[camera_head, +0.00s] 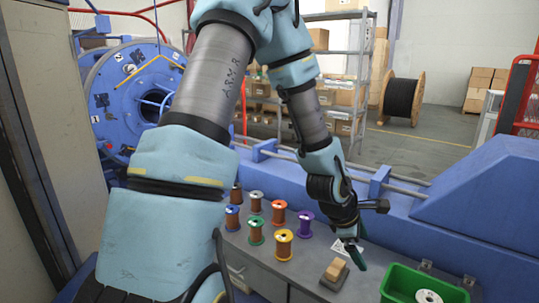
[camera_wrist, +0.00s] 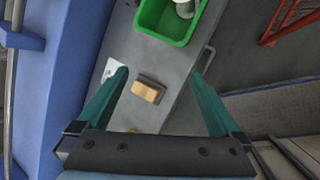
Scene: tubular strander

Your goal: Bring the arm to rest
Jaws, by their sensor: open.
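My arm (camera_head: 235,70) fills the upper middle of the head view, bent at the elbow with its forearm hanging down to the right. My gripper (camera_head: 355,262) points down above the grey bench in the head view. In the wrist view my gripper (camera_wrist: 160,82) has its two teal fingers wide apart, with nothing between them. A small wooden block on a dark base (camera_head: 335,272) stands on the bench below the fingers. It also shows in the wrist view (camera_wrist: 149,91), apart from both fingers.
Several coloured spools (camera_head: 283,243) stand on the bench left of my gripper. A green bin (camera_head: 395,285) holding white spools is at the right. Blue machine housing (camera_head: 480,195) and a rail run behind the bench. A large cable reel (camera_head: 402,97) stands on the far floor.

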